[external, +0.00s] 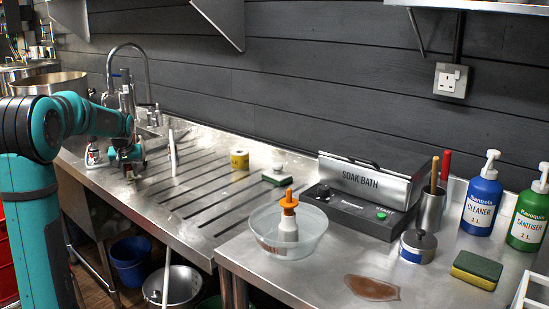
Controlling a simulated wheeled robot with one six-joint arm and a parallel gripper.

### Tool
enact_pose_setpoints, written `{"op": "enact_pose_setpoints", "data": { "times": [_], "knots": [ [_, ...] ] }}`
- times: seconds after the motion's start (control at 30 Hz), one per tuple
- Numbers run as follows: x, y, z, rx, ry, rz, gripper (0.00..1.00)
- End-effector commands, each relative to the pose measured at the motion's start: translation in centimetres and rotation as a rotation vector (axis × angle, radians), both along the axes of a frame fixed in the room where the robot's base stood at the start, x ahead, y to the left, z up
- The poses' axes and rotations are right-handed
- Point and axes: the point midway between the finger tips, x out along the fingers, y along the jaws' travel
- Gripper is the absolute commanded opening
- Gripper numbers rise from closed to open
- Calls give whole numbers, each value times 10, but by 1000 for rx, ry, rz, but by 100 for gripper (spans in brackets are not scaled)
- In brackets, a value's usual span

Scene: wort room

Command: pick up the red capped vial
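My gripper (128,163) hangs low over the steel drainer beside the sink, at the left of the external view. It is small and dark there, and I cannot tell whether its fingers are open or shut. A small whitish item with red on it (92,155) stands just left of my gripper, near the sink's front edge. It may be the red capped vial, but it is too small to be sure. I see no contact between it and my gripper.
A clear bowl (262,243) holds an orange-topped bottle (288,225). A white upright stick (172,150), a yellow roll (239,159) and a sponge (276,177) are on the drainer. The soak bath (362,203) stands further right. The grooved drainer's middle is clear.

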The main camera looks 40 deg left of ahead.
Motion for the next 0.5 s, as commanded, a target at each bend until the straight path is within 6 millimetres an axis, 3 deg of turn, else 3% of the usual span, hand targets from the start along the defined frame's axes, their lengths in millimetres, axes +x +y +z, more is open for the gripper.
{"op": "enact_pose_setpoints", "data": {
  "times": [0.1,0.37,0.5],
  "knots": [
    [0,0,0,0,0,0,2],
    [0,0,2,1,-1,0,2],
    [0,0,17,2,-1,0,2]
  ]
}}
